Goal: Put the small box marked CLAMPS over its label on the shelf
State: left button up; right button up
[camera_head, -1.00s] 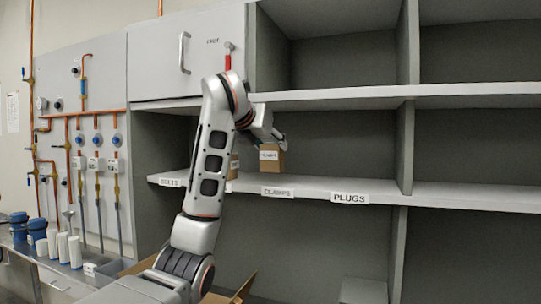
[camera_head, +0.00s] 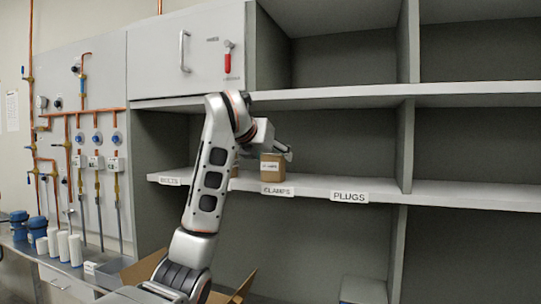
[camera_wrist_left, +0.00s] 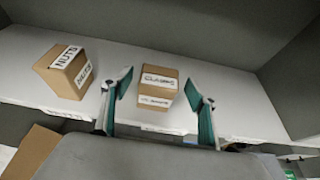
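The small brown box marked CLAMPS (camera_head: 272,168) stands upright on the middle shelf near its front edge, above the CLAMPS label (camera_head: 277,190). My left gripper (camera_head: 284,150) is at the box, reaching in from the left and above. In the left wrist view, the CLAMPS box (camera_wrist_left: 157,87) stands between the two spread green fingers of my left gripper (camera_wrist_left: 158,80), with a gap visible on both sides. My right gripper is out of view.
A box marked NUTS (camera_wrist_left: 66,70) stands left of the CLAMPS box; my arm mostly hides it in the head view. The shelf is clear above the PLUGS label (camera_head: 349,197). An upright divider (camera_head: 404,147) stands further right. An open carton (camera_head: 235,293) is below.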

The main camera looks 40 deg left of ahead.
pick_arm(q)
jog(key=shift+r, duration=0.2)
jog(key=v, duration=1.2)
jog(key=shift+b, duration=0.4)
jog(key=shift+f, duration=0.1)
